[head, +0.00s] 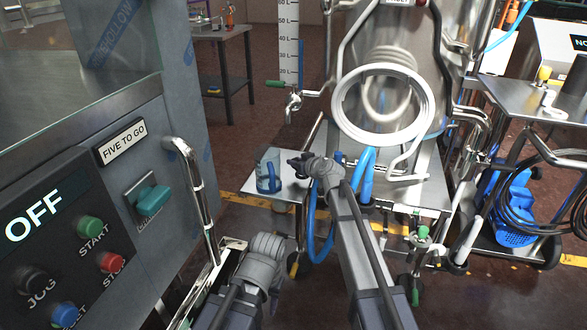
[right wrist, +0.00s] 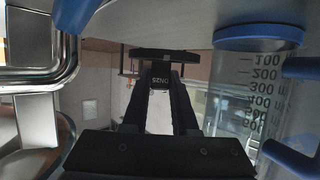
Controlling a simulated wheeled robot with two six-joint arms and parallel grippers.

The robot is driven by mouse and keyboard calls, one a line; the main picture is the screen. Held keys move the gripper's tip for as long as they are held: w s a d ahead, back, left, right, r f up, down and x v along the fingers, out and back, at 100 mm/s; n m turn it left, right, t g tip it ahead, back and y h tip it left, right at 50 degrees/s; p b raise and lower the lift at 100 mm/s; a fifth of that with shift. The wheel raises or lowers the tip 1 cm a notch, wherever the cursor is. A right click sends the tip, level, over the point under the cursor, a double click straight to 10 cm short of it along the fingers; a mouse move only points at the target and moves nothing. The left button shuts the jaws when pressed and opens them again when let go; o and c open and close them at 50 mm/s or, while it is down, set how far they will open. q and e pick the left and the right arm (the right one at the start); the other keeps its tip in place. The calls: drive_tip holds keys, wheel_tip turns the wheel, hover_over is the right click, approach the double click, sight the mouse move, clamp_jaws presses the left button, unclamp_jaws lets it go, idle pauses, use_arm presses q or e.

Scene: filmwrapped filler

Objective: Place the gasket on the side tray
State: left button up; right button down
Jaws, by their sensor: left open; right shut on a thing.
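The side tray (head: 254,186) is a small metal shelf left of the steel vessel. Its pale surface fills the top of the right wrist view (right wrist: 165,20). My right gripper (head: 298,164) is over the tray, beside the blue-trimmed jug. In the right wrist view its fingers (right wrist: 160,82) are shut on a dark, flat piece, seen nearly edge-on, which I take for the gasket (right wrist: 165,54). It is close to the tray surface; I cannot tell whether it touches. My left gripper (head: 267,245) is open, low in front of the tray; its fingertips are hard to make out.
The jug (head: 268,177) stands on the tray, close to my right gripper; its graduations show in the right wrist view (right wrist: 258,85). Blue hoses (head: 366,180) and the steel vessel (head: 385,50) are to the right. A control cabinet (head: 100,200) with a handle fills the left.

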sight(293, 174)
drive_tip(key=shift+w+a, duration=0.1)
drive_tip(key=shift+w+a, duration=0.15)
drive_tip(key=shift+w, duration=0.15)
drive_tip(key=f+b, duration=0.3)
drive_tip(key=shift+w+a+f+b, duration=0.15)
drive_tip(key=shift+w+f+b, duration=0.1)
drive_tip(key=shift+f+b, duration=0.15)
drive_tip(key=shift+r, duration=0.15)
drive_tip(key=c, duration=0.7)
unclamp_jaws()
